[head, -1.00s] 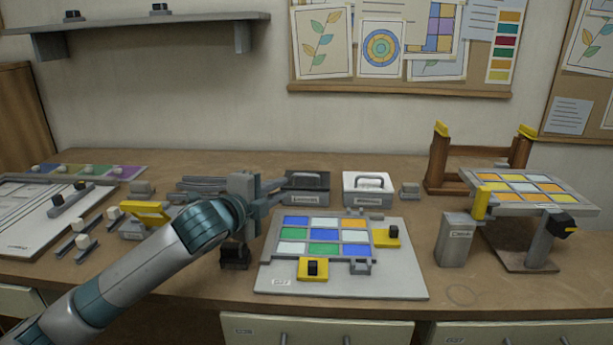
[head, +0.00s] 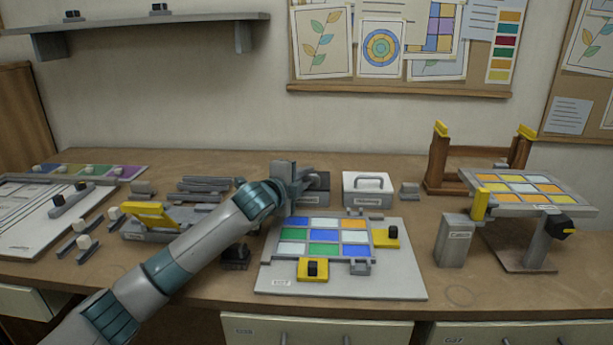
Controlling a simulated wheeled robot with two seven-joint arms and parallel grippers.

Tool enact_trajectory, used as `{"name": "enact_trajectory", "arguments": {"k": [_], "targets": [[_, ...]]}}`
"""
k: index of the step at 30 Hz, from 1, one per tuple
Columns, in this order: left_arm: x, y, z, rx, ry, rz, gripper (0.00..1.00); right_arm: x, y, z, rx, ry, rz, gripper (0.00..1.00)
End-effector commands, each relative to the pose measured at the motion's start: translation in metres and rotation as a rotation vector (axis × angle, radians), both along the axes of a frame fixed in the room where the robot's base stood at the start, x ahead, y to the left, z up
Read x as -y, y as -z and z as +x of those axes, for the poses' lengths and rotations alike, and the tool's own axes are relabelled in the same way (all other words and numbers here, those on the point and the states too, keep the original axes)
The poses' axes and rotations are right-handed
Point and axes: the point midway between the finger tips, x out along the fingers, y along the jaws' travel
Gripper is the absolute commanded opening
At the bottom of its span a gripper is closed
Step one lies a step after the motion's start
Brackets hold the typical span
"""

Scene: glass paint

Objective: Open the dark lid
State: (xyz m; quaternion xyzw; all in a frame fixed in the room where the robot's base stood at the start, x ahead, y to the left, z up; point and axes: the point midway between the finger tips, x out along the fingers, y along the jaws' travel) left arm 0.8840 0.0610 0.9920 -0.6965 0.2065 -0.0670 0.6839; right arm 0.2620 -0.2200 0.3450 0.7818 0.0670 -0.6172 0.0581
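The dark box (head: 317,197) stands at the back middle of the bench, with its dark lid (head: 321,179) on top. My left arm reaches in from the lower left, and my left gripper (head: 304,176) is at the left part of the lid, overlapping it in the head view. The gripper hides the left side of the box and any handle there. I cannot tell whether the fingers touch the lid or how far apart they are. My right gripper is not in view.
A white-lidded box (head: 368,190) stands right of the dark box. A board (head: 411,282) with a coloured glass panel lies in front. A yellow clamp fixture (head: 150,216) and grey strips (head: 205,184) lie left. A tilted panel stand (head: 540,210) is at right.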

Motion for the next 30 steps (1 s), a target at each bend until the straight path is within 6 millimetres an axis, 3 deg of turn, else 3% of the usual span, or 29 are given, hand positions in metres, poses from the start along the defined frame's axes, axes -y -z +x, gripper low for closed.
{"name": "enact_trajectory", "arguments": {"k": [14, 16, 30], "targets": [[0.0026, 0.0011, 0.0067, 0.001, 0.0, 0.001, 0.15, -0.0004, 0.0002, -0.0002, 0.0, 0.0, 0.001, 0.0], [0.0026, 0.0011, 0.0067, 0.001, 0.0, 0.001, 0.0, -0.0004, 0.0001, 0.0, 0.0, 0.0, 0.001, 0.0], [0.0024, 0.0017, 0.0066, 0.0, -0.001, 0.001, 0.0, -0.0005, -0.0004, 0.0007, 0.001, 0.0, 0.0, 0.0]]}}
